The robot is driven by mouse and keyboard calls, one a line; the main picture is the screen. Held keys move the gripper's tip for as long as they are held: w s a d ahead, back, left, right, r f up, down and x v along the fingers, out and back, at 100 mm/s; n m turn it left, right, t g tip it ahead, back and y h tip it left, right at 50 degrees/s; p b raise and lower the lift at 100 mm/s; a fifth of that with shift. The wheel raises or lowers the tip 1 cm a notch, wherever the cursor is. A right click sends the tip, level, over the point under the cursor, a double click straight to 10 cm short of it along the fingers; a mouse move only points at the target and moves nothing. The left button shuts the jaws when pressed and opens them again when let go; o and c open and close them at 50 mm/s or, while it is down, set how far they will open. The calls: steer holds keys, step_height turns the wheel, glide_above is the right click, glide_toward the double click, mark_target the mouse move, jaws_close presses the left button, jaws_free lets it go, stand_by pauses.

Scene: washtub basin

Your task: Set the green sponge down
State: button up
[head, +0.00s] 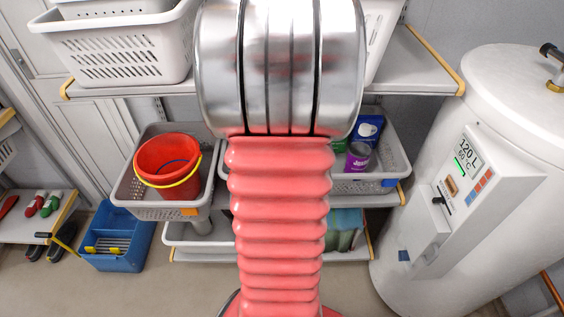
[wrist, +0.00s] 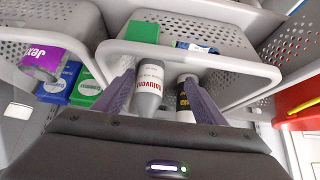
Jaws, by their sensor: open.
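A green block that looks like the sponge (wrist: 142,32) shows in the wrist view, at the upper left of the middle grey basket (wrist: 258,68). I cannot tell exactly what it rests on. My gripper (wrist: 160,80) is open, with its two purple fingers spread. The green block lies beyond the left fingertip and appears apart from it. A grey bottle with a white label (wrist: 149,88) shows between the fingers, and I cannot tell whether it touches them. In the head view my arm hides the middle basket, the sponge and my gripper.
A dark bottle (wrist: 186,98) stands near the right finger. Purple tin (wrist: 42,58), blue box (wrist: 57,84) and green box (wrist: 88,88) sit in the neighbouring basket. A red bucket (head: 167,158) stands in another basket. A white boiler (head: 490,180) stands at right.

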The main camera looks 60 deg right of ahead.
steer(key=shift+v, duration=1.15)
steer(key=shift+w, duration=0.1)
steer(key=w+a+r+n+t+y, duration=0.1)
steer(key=w+a+r+n, duration=0.1)
steer(key=w+a+r, duration=0.35)
steer(key=w+a+r+n+y, duration=0.1)
steer(key=w+a+r+n, duration=0.15)
steer(key=a, duration=0.55)
steer(key=w+a+r+n+t+y, duration=0.1)
steer(key=w+a+r+n, duration=0.2)
steer(key=a, duration=0.4)
steer(key=s+a+r+n+y, duration=0.2)
steer(key=a+r, duration=0.1)
steer(key=a, duration=0.8)
steer(key=s+a+r+n+y, duration=0.1)
steer(key=s+a+r+n, duration=0.1)
steer(key=a, duration=0.9)
steer(key=shift+r+n+y, duration=0.4)
steer(key=shift+r+n, duration=0.15)
steer(key=shift+r, duration=0.4)
